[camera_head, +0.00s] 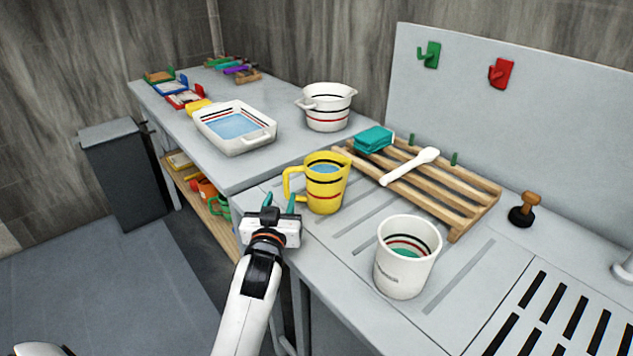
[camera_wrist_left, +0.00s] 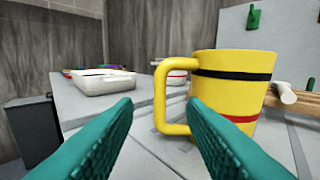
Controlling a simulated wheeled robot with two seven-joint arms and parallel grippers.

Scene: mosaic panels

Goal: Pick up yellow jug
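The yellow jug (camera_head: 326,184) stands upright on the grey counter, with black and red stripes and blue liquid inside. Its handle is on its left side. My left gripper (camera_head: 279,204), with green fingers, is open just left of and in front of the jug. In the left wrist view the jug (camera_wrist_left: 232,95) is ahead and to the right. Its handle (camera_wrist_left: 163,98) shows beyond the gap between the open fingers (camera_wrist_left: 160,145), nearer the right one. The fingers appear empty. My right gripper is not in view.
A white jug (camera_head: 405,262) stands to the right. A wooden rack (camera_head: 455,204) holds a white utensil (camera_head: 410,166) and a teal cloth (camera_head: 374,139) behind. A white basin (camera_head: 264,143) and a white pot (camera_head: 327,110) stand farther back. The counter's front edge is beneath my left arm.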

